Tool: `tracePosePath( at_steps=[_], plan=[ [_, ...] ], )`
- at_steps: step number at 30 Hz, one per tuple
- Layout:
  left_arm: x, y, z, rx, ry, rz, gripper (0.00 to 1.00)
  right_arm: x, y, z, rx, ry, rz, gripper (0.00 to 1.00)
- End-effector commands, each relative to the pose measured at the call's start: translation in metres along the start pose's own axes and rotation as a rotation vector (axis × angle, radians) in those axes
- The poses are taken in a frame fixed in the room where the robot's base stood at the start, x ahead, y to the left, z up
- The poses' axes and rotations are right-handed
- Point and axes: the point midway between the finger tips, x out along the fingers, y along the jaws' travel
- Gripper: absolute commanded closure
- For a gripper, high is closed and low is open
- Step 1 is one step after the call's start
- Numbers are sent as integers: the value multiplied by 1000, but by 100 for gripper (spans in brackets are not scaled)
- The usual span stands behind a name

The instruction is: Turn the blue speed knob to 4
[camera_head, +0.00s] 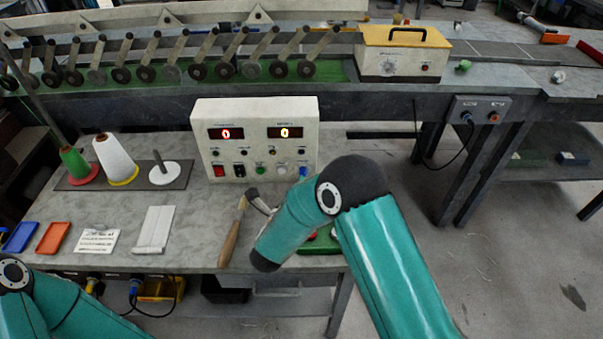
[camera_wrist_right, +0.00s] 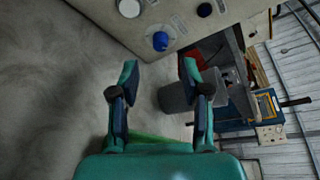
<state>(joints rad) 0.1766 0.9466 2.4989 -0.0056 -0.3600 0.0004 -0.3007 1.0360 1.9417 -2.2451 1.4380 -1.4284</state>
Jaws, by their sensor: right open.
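The blue speed knob (camera_head: 303,171) is at the lower right of the white control box's front panel, partly crowded by my right arm in the head view. The right wrist view shows the blue knob (camera_wrist_right: 160,41) with a printed scale around it, too small to read. My right gripper (camera_wrist_right: 160,70) is open and empty, its two fingers pointing toward the panel and apart from the knob. The knob appears just beyond the gap between the fingertips. In the head view my right gripper is largely hidden by my arm. My left gripper is out of view; only its arm shows.
The control box (camera_head: 254,110) has two red displays reading 0. A white knob (camera_wrist_right: 129,8) neighbours the blue one. A wooden-handled brush (camera_head: 230,243) lies in front of the box. Thread cones (camera_head: 116,157) stand left. A conveyor bench (camera_head: 150,100) runs behind.

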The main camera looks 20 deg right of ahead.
Motion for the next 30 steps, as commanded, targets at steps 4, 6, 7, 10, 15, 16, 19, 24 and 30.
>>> tracePosePath(
  at_steps=[4,6,7,10,15,16,19,24,30],
  plan=[
    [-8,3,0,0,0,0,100,31,-1,0,0,3,-1,53],
    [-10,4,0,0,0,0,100,42,-2,0,1,2,-2,53],
    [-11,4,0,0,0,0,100,46,-1,0,1,2,0,53],
    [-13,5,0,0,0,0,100,56,0,0,0,1,0,53],
    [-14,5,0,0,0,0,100,65,0,1,0,-1,1,53],
    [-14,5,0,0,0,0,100,66,1,1,0,-2,1,53],
    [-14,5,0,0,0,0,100,66,1,1,-1,-2,1,53],
    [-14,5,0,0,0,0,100,66,1,1,-1,-2,1,60],
    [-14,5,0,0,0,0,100,65,1,1,-1,-2,2,93]
  ],
)
